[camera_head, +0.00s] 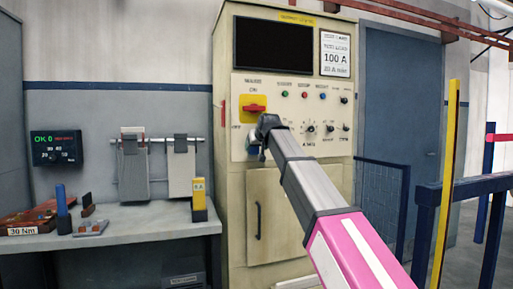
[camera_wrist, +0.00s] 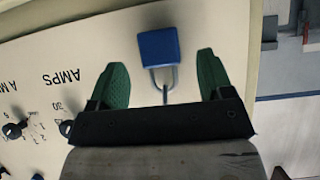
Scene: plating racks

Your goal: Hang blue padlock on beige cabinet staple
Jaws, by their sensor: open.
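The blue padlock (camera_wrist: 159,48) shows in the wrist view, which is upside down against the cabinet lettering. Its grey shackle points toward my gripper and meets a thin metal staple (camera_wrist: 165,96). The padlock appears to hang from the staple, but the exact overlap is too small to tell. My gripper (camera_wrist: 163,72) is open, with green finger pads on both sides of the shackle, apart from it and from the padlock body. In the head view my gripper (camera_head: 260,137) is at the front of the beige cabinet (camera_head: 233,190), and a bit of blue shows just below it.
A red rotary switch on a yellow plate (camera_head: 254,108) is just above my gripper. Knobs and lamps (camera_head: 311,128) are to its right. A workbench (camera_head: 135,222) with tools stands left. A blue railing (camera_head: 383,188) and a yellow post (camera_head: 447,170) stand right.

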